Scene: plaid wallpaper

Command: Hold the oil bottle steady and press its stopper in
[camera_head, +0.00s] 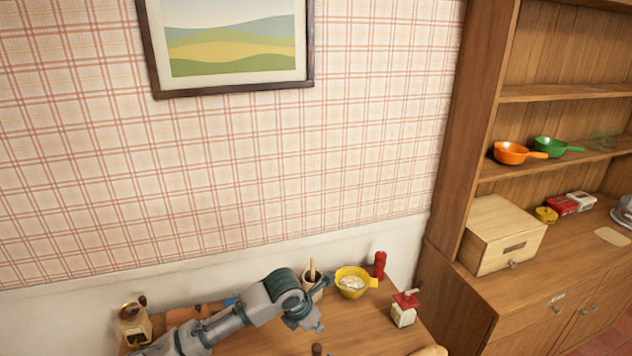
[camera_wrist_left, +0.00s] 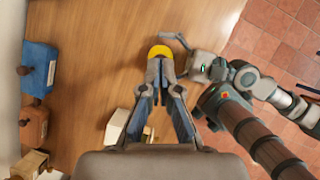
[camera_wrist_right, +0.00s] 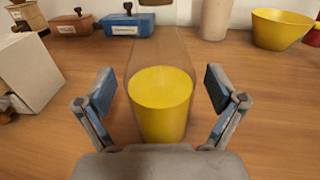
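The oil bottle (camera_wrist_right: 160,100) is clear glass with yellow oil in its lower part. My right gripper (camera_wrist_right: 160,92) is open, with one finger on each side of the bottle and gaps to the glass. The yellow oil (camera_wrist_left: 160,51) also shows from above in the left wrist view, just beyond my left gripper (camera_wrist_left: 160,72), whose fingers are together. In the head view my left gripper (camera_head: 314,327) is above a small dark knob (camera_head: 317,348), which may be the stopper.
A blue box (camera_wrist_right: 128,24), a brown box (camera_wrist_right: 75,25) and a yellow bowl (camera_wrist_right: 281,30) stand behind the bottle. A pale block (camera_wrist_right: 30,70) is close on the left. Table between is clear.

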